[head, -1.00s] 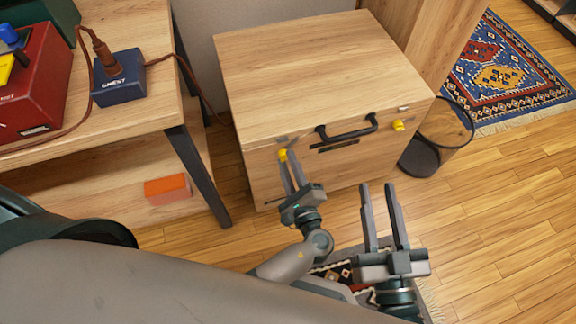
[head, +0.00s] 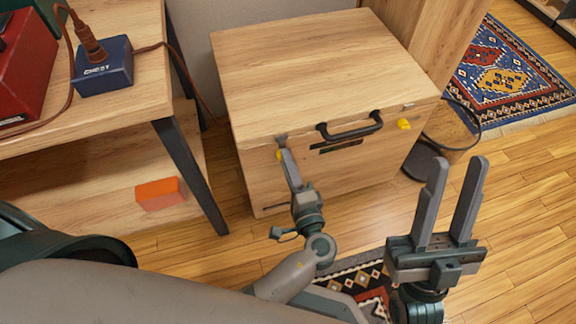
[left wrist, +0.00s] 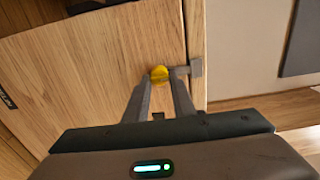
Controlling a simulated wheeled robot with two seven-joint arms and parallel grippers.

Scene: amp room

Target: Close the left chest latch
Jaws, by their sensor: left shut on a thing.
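The wooden chest (head: 310,65) stands on the floor with its lid down. Its left latch has a yellow knob (head: 279,155) at the front left, below a grey metal piece (head: 281,139). My left gripper (head: 286,157) is at this knob, its fingers mostly overlapping in the head view. In the left wrist view the fingertips are shut on the yellow knob (left wrist: 158,73), with the grey metal piece (left wrist: 191,69) beside it across the lid seam. My right gripper (head: 457,165) is open and empty, in front of the chest's right side.
A black handle (head: 350,128) sits between the left latch and the yellow right latch (head: 403,124). A table with a blue box (head: 103,68) stands left. An orange block (head: 161,193) lies below.

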